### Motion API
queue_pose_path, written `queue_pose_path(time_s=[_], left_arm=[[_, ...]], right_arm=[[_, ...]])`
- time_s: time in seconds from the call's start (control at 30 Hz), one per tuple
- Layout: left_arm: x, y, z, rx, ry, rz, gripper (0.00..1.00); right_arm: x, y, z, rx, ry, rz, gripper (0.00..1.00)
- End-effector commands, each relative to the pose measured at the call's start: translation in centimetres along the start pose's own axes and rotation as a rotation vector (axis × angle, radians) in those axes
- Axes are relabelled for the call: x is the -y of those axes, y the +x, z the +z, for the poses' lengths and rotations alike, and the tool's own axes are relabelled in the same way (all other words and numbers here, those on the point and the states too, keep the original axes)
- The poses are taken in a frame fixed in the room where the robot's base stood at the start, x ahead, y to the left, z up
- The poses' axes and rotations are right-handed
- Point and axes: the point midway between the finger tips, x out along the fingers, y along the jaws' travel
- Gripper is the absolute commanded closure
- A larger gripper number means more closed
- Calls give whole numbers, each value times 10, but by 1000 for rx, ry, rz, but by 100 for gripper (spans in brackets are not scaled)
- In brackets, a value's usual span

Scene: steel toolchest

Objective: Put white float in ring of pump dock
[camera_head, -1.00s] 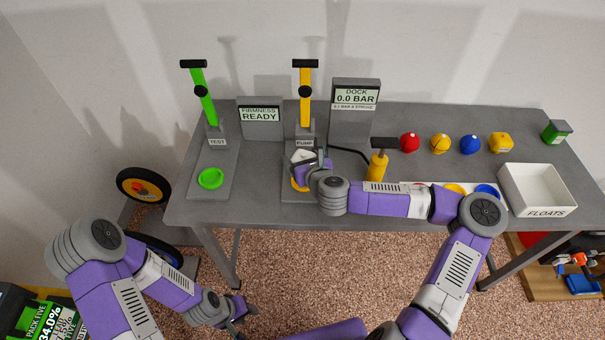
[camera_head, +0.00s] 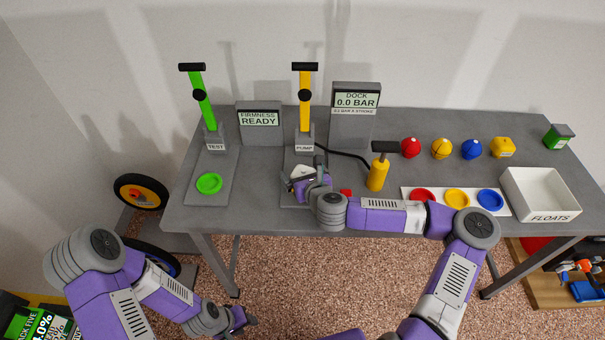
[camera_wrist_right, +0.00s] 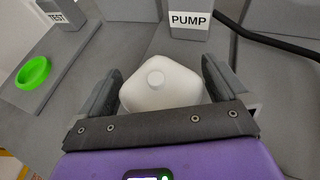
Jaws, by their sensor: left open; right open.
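The white float (camera_wrist_right: 160,85) sits between the two spread fingers of my right gripper (camera_wrist_right: 158,90) in the right wrist view, with a gap visible beside it. In the head view, the float (camera_head: 299,171) shows partly behind the right gripper (camera_head: 301,184), over the pump dock (camera_head: 289,199). The dock's ring is hidden under the float and gripper, so I cannot tell how the float sits in it. My left gripper (camera_head: 238,322) is open and empty, low in front of the table.
The yellow pump handle (camera_head: 305,100) rises behind the dock, beside the dock display (camera_head: 355,100). A yellow hand pump (camera_head: 377,174) stands to the right. The test stand's green ring (camera_head: 209,183) is to the left. Several coloured floats and a white bin (camera_head: 540,195) are farther right.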

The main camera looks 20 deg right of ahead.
Motion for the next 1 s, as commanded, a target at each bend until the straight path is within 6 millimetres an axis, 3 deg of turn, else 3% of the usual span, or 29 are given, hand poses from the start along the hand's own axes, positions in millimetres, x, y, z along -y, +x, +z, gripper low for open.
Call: queue_pose_path(time_s=[0.17, 0.27, 0.57, 1.0], left_arm=[[-2, -4, 0, 0, 0, 0, 57], [-4, -10, 0, 0, 0, 0, 57], [-12, -33, 2, 0, 0, 0, 57], [9, 25, -1, 0, 0, 0, 57]], right_arm=[[0, -10, 2, 1, -2, 0, 0], [0, -26, 3, 0, -3, -1, 0], [0, -96, 4, 0, -4, 0, 0], [9, -110, 1, 10, 1, -11, 0]])
